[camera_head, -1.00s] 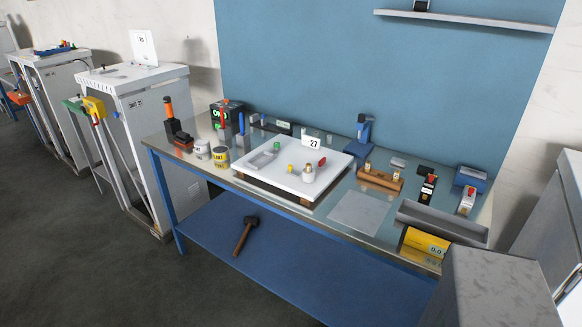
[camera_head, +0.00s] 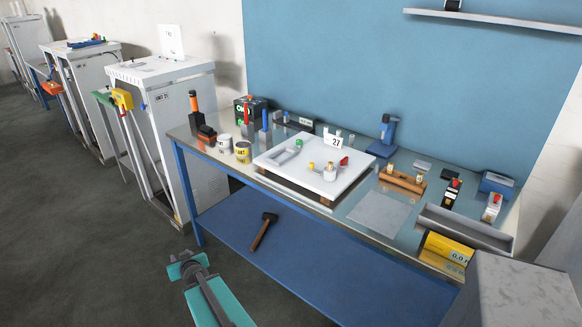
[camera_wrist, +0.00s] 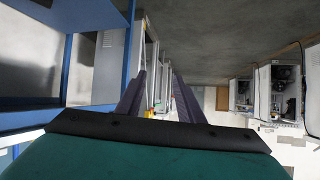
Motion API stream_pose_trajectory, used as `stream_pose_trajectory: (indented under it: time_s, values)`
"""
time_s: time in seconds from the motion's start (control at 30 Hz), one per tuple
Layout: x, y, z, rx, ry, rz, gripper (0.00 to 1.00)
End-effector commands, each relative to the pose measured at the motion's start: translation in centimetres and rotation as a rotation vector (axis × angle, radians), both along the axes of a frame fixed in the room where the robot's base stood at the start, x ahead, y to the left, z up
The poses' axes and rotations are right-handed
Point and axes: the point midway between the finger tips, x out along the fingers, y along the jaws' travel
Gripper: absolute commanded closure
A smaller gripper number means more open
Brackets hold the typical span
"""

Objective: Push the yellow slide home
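A white board (camera_head: 275,162) marked 27 lies on the workbench. On it are a small yellow piece (camera_head: 311,165), a pale round piece with a yellow top (camera_head: 329,172), a red piece (camera_head: 344,161) and a green piece (camera_head: 298,142). A yellow block (camera_head: 122,99) also hangs at the front of the nearer left cabinet. I cannot tell which yellow part is the slide. My gripper (camera_wrist: 159,78) is open in the wrist view, with its two dark fingers apart and nothing between them. My teal arm shows at the bottom of the head view, away from the board.
A hammer (camera_head: 263,231) lies on the lower shelf. Cabinets (camera_head: 160,80) stand at left. The floor (camera_head: 90,240) at left is clear.

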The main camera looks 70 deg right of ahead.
Motion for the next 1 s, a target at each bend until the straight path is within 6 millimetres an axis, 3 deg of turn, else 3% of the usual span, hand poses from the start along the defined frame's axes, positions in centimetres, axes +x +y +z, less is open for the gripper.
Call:
stream_pose_trajectory:
  time_s: [0.03, 0.1, 0.27, 0.4, 0.5, 0.6, 0.73, 0.83, 1.0]
  values:
    - [-0.8, -3.2, 2.0, -0.043, -0.040, -0.066, 0.66]
    - [-2.3, -7.5, 4.8, -0.105, -0.091, -0.165, 0.66]
    - [-7.7, -16.4, 11.0, -0.245, -0.171, -0.402, 0.66]
    - [-14.5, -22.9, 15.7, -0.356, -0.206, -0.627, 0.66]
    - [-19.9, -26.4, 18.6, -0.422, -0.212, -0.788, 0.66]
    - [-24.7, -28.7, 20.7, -0.469, -0.205, -0.925, 0.66]
    - [-29.2, -30.3, 22.4, -0.504, -0.192, -1.049, 0.66]
    - [-31.0, -30.7, 22.9, -0.516, -0.183, -1.098, 0.66]
    - [-31.6, -30.8, 23.1, -0.519, -0.180, -1.115, 0.66]
